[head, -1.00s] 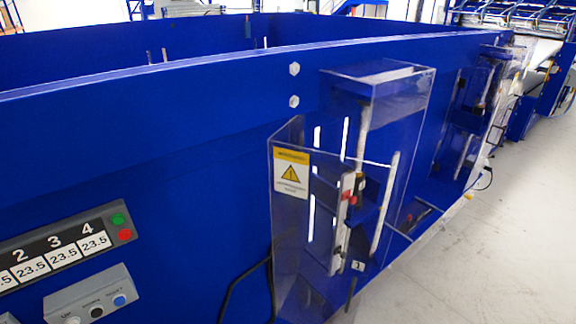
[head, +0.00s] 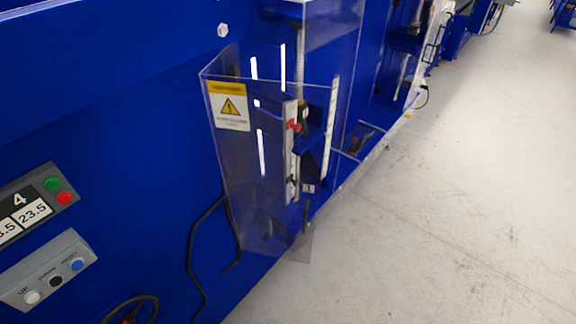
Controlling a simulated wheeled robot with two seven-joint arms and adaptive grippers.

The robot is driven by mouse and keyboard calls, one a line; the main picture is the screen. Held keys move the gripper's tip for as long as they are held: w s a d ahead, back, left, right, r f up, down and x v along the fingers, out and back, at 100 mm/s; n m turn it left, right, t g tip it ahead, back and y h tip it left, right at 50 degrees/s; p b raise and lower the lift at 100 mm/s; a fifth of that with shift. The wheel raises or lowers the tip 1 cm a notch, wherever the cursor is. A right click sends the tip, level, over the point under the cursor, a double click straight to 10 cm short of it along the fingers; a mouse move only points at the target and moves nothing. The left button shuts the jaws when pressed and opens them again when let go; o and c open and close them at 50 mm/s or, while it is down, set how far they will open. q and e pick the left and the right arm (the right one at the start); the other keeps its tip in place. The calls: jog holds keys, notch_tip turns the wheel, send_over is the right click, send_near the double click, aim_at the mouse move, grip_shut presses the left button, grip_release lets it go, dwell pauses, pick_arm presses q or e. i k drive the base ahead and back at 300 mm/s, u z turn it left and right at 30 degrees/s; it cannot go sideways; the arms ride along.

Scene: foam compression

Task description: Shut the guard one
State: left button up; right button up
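A clear plastic guard (head: 232,165) with a yellow and white warning label (head: 228,106) stands on the side of the blue machine in the head view. Its door panel sticks out from the machine and appears swung open. Behind it I see a metal upright with a red knob (head: 293,126) and white slots in the blue wall. Which number this guard carries is too small to read. Neither of my grippers is in view.
A control panel (head: 37,207) with green and red buttons and a grey button box (head: 47,270) are at the left. A black handwheel (head: 130,310) is at the bottom. Black cables hang below the guard. The pale floor (head: 450,200) at the right is clear.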

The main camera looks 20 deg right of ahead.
aim_at(229, 100)
jog(key=z, duration=2.05)
jog(key=k, duration=1.2)
jog(key=u, duration=1.55)
jog(key=i, duration=0.5)
jog(key=u, duration=0.15)
